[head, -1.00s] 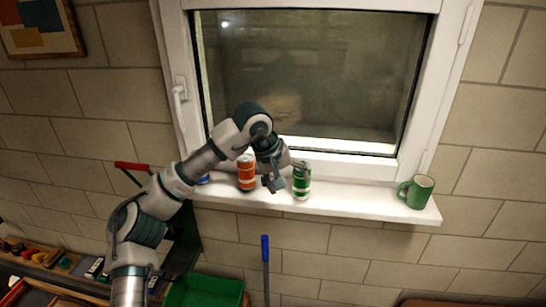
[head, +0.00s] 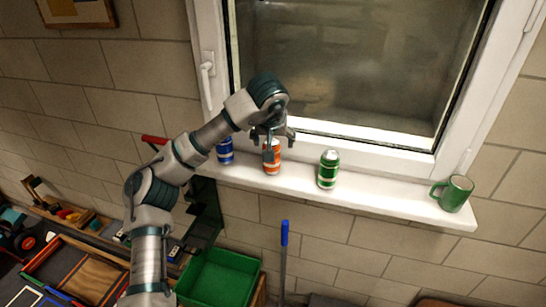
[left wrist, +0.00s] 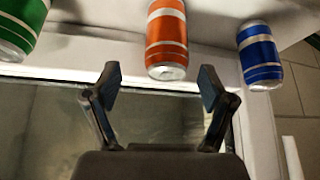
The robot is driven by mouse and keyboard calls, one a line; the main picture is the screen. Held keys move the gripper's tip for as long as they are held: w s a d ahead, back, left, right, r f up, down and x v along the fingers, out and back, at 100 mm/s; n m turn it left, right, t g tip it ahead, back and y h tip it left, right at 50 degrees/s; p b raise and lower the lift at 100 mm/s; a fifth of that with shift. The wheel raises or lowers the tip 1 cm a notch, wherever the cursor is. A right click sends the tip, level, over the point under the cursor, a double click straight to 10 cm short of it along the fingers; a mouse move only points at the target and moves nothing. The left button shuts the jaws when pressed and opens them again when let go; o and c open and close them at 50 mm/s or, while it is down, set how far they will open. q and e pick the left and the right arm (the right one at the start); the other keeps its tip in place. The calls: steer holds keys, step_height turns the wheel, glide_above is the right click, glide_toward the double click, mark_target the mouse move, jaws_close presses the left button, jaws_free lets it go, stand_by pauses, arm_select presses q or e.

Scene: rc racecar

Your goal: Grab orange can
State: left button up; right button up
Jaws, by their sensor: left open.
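The orange can (head: 271,160) with white bands stands upright on the white window sill, between a blue can and a green can. My left gripper (head: 275,147) is at the orange can in the head view and covers part of it. In the left wrist view the orange can (left wrist: 167,40) lies ahead of the gap between the two open fingers of my left gripper (left wrist: 157,85). The fingers are empty and I see no contact with the can. My right gripper is not in view.
The blue can (head: 225,151) stands left of the orange one, and the green can (head: 328,170) stands to its right. A green mug (head: 453,193) is near the right end of the sill (head: 400,202). The window frame (head: 390,152) rises behind. A green bin (head: 218,277) is below.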

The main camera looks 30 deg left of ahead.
arm_select(q)
steer(key=shift+a+f, duration=0.2)
steer(key=shift+f, duration=0.05)
glide_above(271, 168)
steer(key=w+a, duration=0.1)
steer(key=w, duration=0.1)
steer(key=f, duration=0.4)
steer(key=shift+w+a+f+p, duration=0.1)
steer(key=shift+a+f+p, duration=0.1)
steer(key=shift+p, duration=0.2)
steer(key=shift+d, duration=0.1)
steer(key=shift+r, duration=0.1)
steer(key=c, duration=0.4)
steer(key=shift+d, duration=0.1)
steer(key=c, duration=0.5)
